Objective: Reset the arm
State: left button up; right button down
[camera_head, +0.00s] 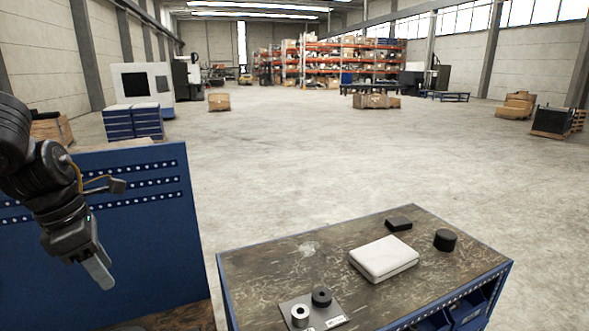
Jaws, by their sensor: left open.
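My left arm comes in from the left edge, and its gripper (100,270) hangs pointing down in front of the blue perforated panel (150,235). I see the fingers nearly edge-on; they are open, with nothing seen between them. The gripper is apart from the workbench (260,275), well to its left. My right gripper is out of view. No microscope arm can be made out in this view.
On the workbench lie a white flat case (384,259), a black block (398,224), a black cylinder (445,240) and a small plate (325,318) carrying a silver ring (300,316) and a dark ring (321,296). Open concrete floor (300,160) lies beyond.

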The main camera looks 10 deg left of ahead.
pick_arm(q)
notch_tip(320, 180, down, 25)
jog(key=w+d+n+t+h, duration=0.1)
jog(key=n+t, duration=0.8)
jog(key=n, duration=1.1)
jog(key=s+d+f+n+g+y, duration=0.1)
jog(key=s+d+f+n+g, duration=0.3)
jog(key=s+d+f+n, duration=0.55)
jog(key=s+d+f+n+g+y, duration=0.1)
jog(key=s+d+f+n+g, duration=0.35)
jog(key=s+n, duration=0.65)
notch_tip(320, 180, down, 36)
jog(key=w+d+n+b, duration=0.1)
jog(key=w+n+b, duration=0.1)
jog(key=b, duration=1)
jog(key=s+a+f+b, duration=0.1)
jog(key=s+f+b, duration=0.2)
jog(key=f, duration=0.6)
jog(key=s+a+f+b, duration=0.1)
jog(key=s+f+b, duration=0.3)
jog(key=s+f, duration=0.4)
jog(key=s+a+f+y+b, duration=0.1)
jog(key=s+f+b, duration=0.3)
jog(key=f, duration=0.8)
jog(key=shift+s+a+m+g, duration=0.35)
jog(key=shift+s+a+g, duration=0.15)
jog(key=shift+s, duration=0.55)
